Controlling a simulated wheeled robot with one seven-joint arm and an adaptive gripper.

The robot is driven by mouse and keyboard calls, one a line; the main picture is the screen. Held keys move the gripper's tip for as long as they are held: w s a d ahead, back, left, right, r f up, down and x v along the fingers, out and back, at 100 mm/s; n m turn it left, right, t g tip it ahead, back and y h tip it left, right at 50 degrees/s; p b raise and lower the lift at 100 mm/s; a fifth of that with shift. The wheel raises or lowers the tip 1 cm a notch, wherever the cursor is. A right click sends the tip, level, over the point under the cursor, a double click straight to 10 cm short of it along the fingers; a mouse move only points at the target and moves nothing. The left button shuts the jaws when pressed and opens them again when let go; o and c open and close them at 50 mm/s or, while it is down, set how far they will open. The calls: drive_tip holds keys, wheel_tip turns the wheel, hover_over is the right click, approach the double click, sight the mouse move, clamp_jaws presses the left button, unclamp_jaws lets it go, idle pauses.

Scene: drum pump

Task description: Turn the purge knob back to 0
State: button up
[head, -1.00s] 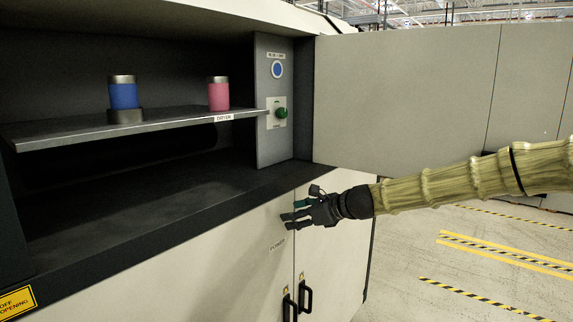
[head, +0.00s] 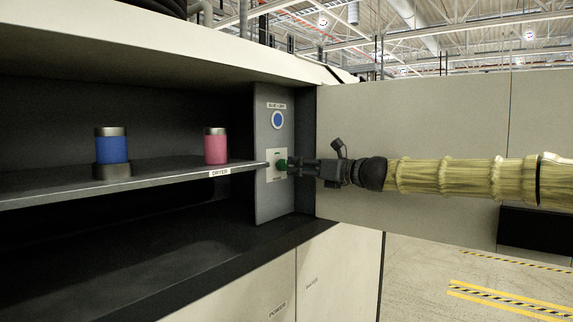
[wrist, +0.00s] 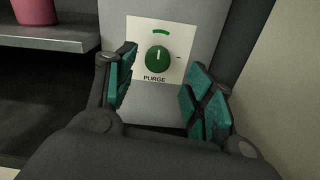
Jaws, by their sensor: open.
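The green purge knob (wrist: 157,60) sits on a white plate (wrist: 141,36) marked PURGE. A light pointer line on it stands about upright, towards a green arc above; a small dark tick is at the right. In the head view the knob (head: 282,165) is on the grey panel at the right end of the cabinet recess. My gripper (wrist: 158,82) is open, with teal-padded fingers left and right of the knob's plate and nothing between them. In the head view my gripper (head: 295,165) comes from the right, its tips close to the knob. Contact cannot be told.
A blue button (head: 278,120) is above the knob. A shelf (head: 150,180) marked DRYER ends just left of the plate and carries a blue canister (head: 112,148) and a pink canister (head: 215,148). An open door panel (head: 440,130) stands behind my arm.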

sight(286, 165)
drive_tip(key=shift+p+x, duration=0.5)
drive_tip(key=shift+x, duration=2.2)
drive_tip(key=shift+s, duration=0.15)
drive_tip(key=c, duration=1)
